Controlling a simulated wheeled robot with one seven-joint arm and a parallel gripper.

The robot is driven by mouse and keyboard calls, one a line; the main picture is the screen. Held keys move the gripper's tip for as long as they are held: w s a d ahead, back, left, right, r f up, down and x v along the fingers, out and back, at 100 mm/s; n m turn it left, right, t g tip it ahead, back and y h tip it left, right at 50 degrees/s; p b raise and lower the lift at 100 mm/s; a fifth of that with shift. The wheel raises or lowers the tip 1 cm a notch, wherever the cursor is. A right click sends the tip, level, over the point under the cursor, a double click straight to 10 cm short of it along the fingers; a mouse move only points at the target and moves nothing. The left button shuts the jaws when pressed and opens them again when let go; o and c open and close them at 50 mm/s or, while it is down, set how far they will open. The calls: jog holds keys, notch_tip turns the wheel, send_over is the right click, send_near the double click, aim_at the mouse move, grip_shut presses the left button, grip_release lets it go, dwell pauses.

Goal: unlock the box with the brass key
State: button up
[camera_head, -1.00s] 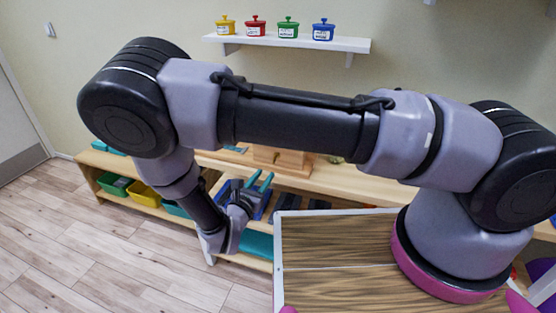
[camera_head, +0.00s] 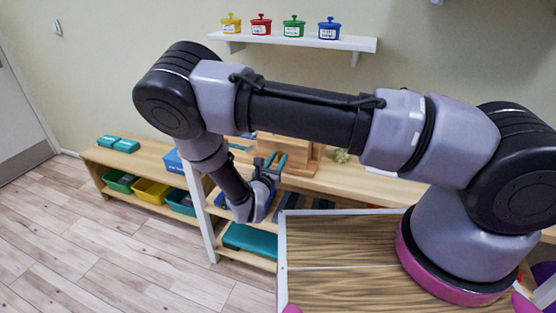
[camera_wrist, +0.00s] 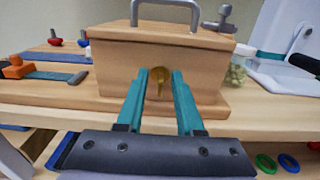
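The wooden box (camera_wrist: 115,68) stands on the wooden shelf top, its front facing my gripper in the wrist view. It has a grey handle (camera_wrist: 165,5) on top. In the head view the box (camera_head: 300,148) is partly behind my arm. My gripper (camera_wrist: 161,76) has two teal fingers pointing at the box front; it also shows in the head view (camera_head: 272,160). The brass key (camera_wrist: 158,83) fills the space between the fingertips, right in front of the box face. Its far end and any keyhole are hidden, so I cannot tell whether it is inserted.
A teal-and-orange tool (camera_wrist: 50,75) lies left of the box. A jar with green contents (camera_wrist: 236,74) stands right of it. Coloured bins (camera_head: 150,191) sit on the lower shelf. A wood-patterned, white-edged surface (camera_head: 330,260) lies near my base. Small pots (camera_head: 293,26) stand on the wall shelf.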

grip_shut()
jog(key=shift+m, duration=0.3)
jog(key=m, duration=0.3)
jog(key=shift+m, duration=0.3)
jog(key=m, duration=0.3)
jog(key=shift+d+m, duration=0.1)
jog(key=shift+m, duration=0.3)
jog(key=m, duration=0.4)
jog(key=shift+s+f, duration=0.1)
jog(key=shift+f, duration=0.05)
jog(key=shift+m, duration=2.1)
